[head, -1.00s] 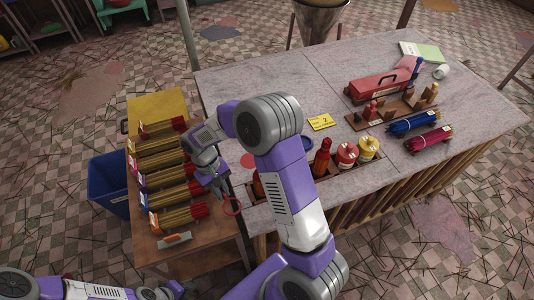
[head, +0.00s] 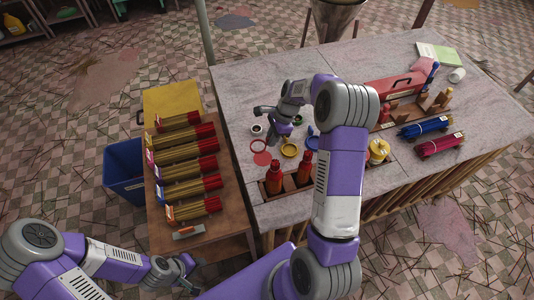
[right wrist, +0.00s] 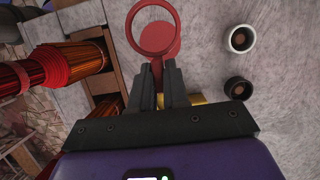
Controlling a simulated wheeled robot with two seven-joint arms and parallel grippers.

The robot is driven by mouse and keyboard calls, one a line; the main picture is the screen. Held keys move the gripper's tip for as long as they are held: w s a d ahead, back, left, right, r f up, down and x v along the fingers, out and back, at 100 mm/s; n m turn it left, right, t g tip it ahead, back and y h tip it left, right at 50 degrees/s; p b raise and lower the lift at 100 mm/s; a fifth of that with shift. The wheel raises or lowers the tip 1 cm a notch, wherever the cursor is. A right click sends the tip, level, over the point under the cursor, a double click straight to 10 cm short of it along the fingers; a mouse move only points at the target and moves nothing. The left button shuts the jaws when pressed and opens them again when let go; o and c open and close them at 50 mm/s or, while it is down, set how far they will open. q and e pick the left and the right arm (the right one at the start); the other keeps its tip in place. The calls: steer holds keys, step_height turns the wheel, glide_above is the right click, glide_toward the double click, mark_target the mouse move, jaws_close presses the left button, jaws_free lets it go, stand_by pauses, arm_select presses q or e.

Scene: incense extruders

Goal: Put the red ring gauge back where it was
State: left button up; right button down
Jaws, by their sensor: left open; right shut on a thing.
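The red ring gauge (head: 251,147) is held in the jaws of my right gripper (head: 268,138), above the grey table. In the right wrist view, its ring (right wrist: 131,27) sticks out beyond the fingertips (right wrist: 157,75), which are shut on its handle. A flat red disc mark (head: 262,158) lies on the table just in front of the ring. In the right wrist view, the disc (right wrist: 155,40) shows through the ring's opening. The gap between ring and table cannot be judged exactly. My left gripper (head: 190,266) is open and empty, low in front of the wooden bench.
A small white-rimmed cup (head: 257,129) stands behind the ring. Incense bundles (head: 190,161) lie on the wooden bench (head: 227,207) at left.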

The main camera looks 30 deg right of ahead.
mark_target(269, 157)
steer(key=shift+f, duration=4)
steer(key=shift+f+b, duration=0.1)
steer(key=shift+b, duration=0.25)
steer(key=c, duration=1.1)
jaws_free()
steer(key=p+v, duration=0.1)
steer(key=v, duration=1.1)
